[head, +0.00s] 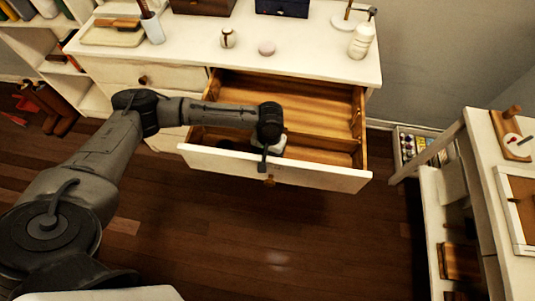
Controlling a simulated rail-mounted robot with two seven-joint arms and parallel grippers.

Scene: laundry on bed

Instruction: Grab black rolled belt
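An open wooden drawer (330,178) with a white front sticks out from the white dresser (120,72). My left arm reaches in from the left, and my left gripper (264,162) points down at the drawer's front wall, near its knob. Whether its fingers are open or shut is too small and dark to tell. A small pale shape shows beside the wrist, and I cannot tell what it is. No black rolled belt can be made out clearly. The drawer's front left corner is dark and partly hidden by my arm. My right gripper is out of view.
On the dresser top stand a white bottle (361,41), a small jar (228,38), a round pale item (266,48), a cup (152,28) and a tray (112,32). A white shelf unit (434,220) stands at right. The wooden floor (250,240) before the drawer is clear.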

